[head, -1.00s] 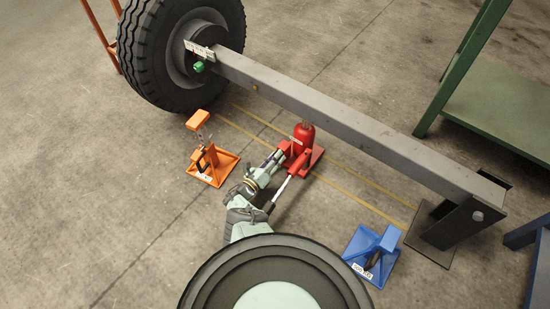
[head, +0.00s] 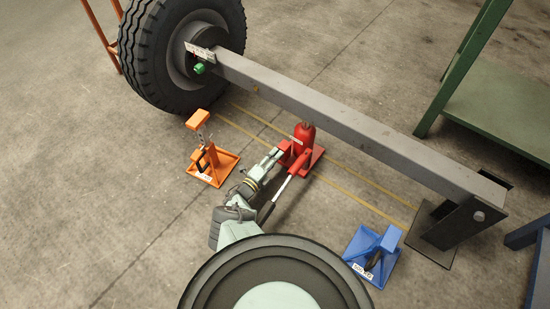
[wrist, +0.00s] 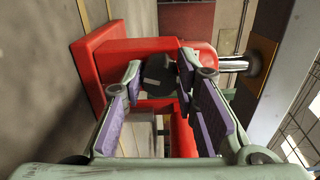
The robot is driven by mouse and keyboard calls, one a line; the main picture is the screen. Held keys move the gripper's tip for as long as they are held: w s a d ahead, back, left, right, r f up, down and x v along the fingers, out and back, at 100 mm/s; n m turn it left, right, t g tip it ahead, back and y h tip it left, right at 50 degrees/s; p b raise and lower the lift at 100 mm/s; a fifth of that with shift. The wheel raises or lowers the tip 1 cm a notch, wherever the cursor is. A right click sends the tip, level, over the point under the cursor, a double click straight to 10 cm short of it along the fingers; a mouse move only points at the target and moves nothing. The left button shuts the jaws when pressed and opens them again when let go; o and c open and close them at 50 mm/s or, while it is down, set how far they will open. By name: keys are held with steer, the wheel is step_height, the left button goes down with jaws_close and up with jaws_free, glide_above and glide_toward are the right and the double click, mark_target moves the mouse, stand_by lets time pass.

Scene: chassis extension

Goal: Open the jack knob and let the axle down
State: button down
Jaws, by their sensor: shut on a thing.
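The red bottle jack (head: 304,134) stands upright on the floor with its top under the grey axle beam (head: 350,126). Its long handle (head: 284,186) slopes toward me. My gripper (head: 279,154) is low beside the jack's base in the head view. In the wrist view, the black jack knob (wrist: 158,75) sits in front of the red jack body (wrist: 140,60), between the fingertips of my gripper (wrist: 158,79). The gripper is shut on the knob. The knob is hidden in the head view.
A tyre (head: 165,55) is at the beam's left end, near a small green part (head: 199,69). An orange stand (head: 212,166) is left of the jack and a blue stand (head: 374,256) lower right. A green bench (head: 495,105) stands at right.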

steer(key=shift+n, duration=0.6)
steer(key=c, duration=1.3)
jaws_free()
